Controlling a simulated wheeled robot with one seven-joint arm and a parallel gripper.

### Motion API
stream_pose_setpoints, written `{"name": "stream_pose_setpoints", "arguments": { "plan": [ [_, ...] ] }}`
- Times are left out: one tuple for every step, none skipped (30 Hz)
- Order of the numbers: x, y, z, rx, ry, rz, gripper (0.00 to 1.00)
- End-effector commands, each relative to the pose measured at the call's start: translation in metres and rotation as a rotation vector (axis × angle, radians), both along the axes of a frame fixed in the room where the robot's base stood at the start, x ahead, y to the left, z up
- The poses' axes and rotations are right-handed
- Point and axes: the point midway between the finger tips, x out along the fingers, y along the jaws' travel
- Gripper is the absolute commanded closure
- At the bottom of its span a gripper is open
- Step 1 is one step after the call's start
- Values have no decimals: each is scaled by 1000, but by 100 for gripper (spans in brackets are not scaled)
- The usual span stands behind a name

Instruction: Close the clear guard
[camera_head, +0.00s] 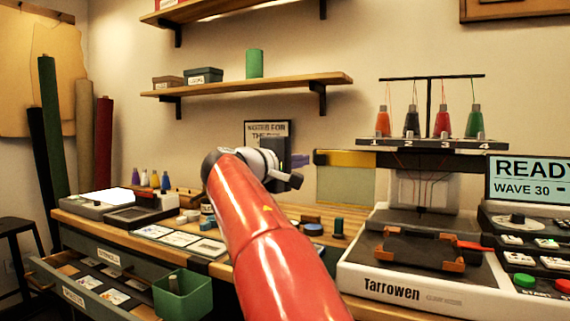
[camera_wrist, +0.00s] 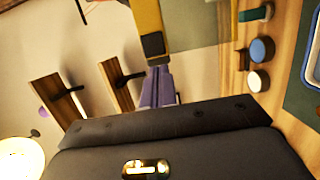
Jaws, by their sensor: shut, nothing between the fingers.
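The clear guard (camera_head: 345,186) is a see-through upright panel with a yellow top bar and a dark end piece. It stands out to the left of the embroidery machine (camera_head: 392,283), not across the front of its hoop (camera_head: 420,251). In the wrist view the guard's yellow bar (camera_wrist: 146,18) runs down from the top, with the clear panel on its right. My gripper (camera_head: 301,160) has purple fingers, shut and empty, just left of the bar's dark end. In the wrist view the fingertips (camera_wrist: 158,70) lie close below that end; I cannot tell whether they touch.
Thread cones (camera_head: 443,122) stand on a rack above the machine. A control panel (camera_head: 518,250) is at the right. Small spools (camera_head: 338,228) sit on the table left of the machine. An open drawer (camera_head: 100,290) and green bin (camera_head: 183,294) are at the front left.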

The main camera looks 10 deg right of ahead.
Motion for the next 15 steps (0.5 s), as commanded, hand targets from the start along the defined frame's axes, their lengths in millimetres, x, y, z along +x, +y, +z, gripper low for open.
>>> {"name": "stream_pose_setpoints", "arguments": {
  "plan": [
    [-2, -2, 0, 0, 0, 0, 100],
    [-2, -3, 0, 0, 0, 0, 100],
    [-3, -4, 0, 0, 0, 0, 100],
    [-3, -4, 0, -1, -1, 0, 100],
    [-3, -4, 0, -1, -1, 0, 100],
    [-3, -4, 0, -1, -1, 0, 100],
    [-3, -4, 0, -1, -1, 0, 100],
    [-3, -4, 1, -1, -1, 0, 100],
    [-3, -4, 1, -1, -1, 0, 100],
    [-3, -4, 1, -1, -1, 0, 100],
    [-3, -4, 1, -1, -1, 0, 100],
    [-3, -4, 1, -1, -1, 0, 100],
    [-3, -4, 0, -1, -1, 0, 100],
    [-4, -5, 0, -1, -1, 0, 100],
    [-5, -6, 0, 0, -1, 0, 100]
  ]
}}
